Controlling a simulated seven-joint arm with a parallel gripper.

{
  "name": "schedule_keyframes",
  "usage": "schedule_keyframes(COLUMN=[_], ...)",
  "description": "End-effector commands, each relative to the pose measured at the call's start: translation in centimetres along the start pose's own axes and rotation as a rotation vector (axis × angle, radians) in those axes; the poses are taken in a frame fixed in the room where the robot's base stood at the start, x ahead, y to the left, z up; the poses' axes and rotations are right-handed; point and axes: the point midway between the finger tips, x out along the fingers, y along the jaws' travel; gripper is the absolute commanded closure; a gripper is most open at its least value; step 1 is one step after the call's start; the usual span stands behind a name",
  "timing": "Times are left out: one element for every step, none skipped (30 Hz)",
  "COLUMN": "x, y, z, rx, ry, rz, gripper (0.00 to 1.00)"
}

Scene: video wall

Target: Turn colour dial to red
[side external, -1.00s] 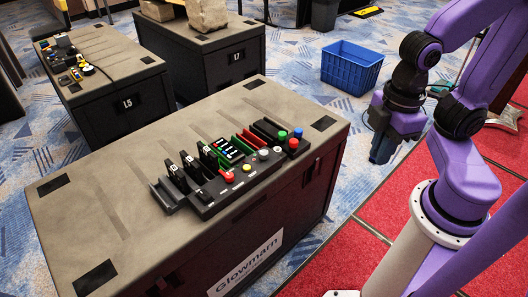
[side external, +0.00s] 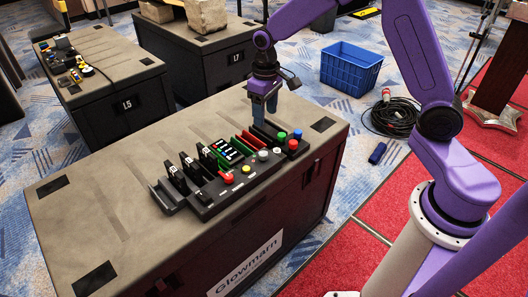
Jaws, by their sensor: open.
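The control panel (side external: 235,187) lies on top of the large dark case. It carries a red button (side external: 227,178), a yellow button (side external: 246,169), a grey knob (side external: 263,155), and green, blue and red round caps at its right end. A black knob-like part (side external: 205,198) sits near its left end. I cannot tell for sure which part is the colour dial, nor its setting. My gripper (side external: 259,121) points down above the far right side of the panel, behind the grey knob. It is open and holds nothing visible.
Upright black pieces and a small screen (side external: 227,151) stand along the panel's back. The case top (side external: 110,215) is clear to the left. A blue crate (side external: 350,68) and coiled black cable (side external: 393,116) are on the floor behind. Two other dark cases stand at back left.

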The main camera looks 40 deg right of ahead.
Motion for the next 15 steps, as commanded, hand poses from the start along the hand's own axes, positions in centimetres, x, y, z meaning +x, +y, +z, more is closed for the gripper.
schedule_keyframes(x=[0.8, 1.2, 1.6, 1.9, 2.1, 2.3, 2.4, 2.5, 2.8, 3.0, 3.2, 3.6, 3.9, 4.3, 5.0], y=[1.1, 1.7, 2.4, 2.8, 3.2, 3.5, 3.7, 3.8, 3.9, 4.0, 4.0, 4.0, 4.0, 4.0, 4.0], z=[-0.9, -1.4, -1.9, -2.1, -2.4, -2.6, -2.7, -2.8, -2.8, -2.8, -2.8, -2.8, -2.8, -2.8, -2.7], rx=[0.035, 0.053, 0.073, 0.084, 0.094, 0.103, 0.109, 0.112, 0.115, 0.116, 0.116, 0.116, 0.116, 0.116, 0.115], ry=[-0.004, -0.004, -0.004, -0.004, -0.004, -0.004, -0.004, -0.004, -0.004, -0.005, -0.006, -0.007, -0.006, -0.007, -0.009], rz=[0.0, 0.0, 0.0, 0.0, 0.0, 0.0, 0.0, 0.001, 0.001, 0.001, 0.001, 0.001, 0.001, 0.001, 0.001], gripper=[0.41, 0.41, 0.41, 0.41, 0.41, 0.41, 0.41, 0.41, 0.41, 0.41, 0.41, 0.41, 0.41, 0.41, 0.41])
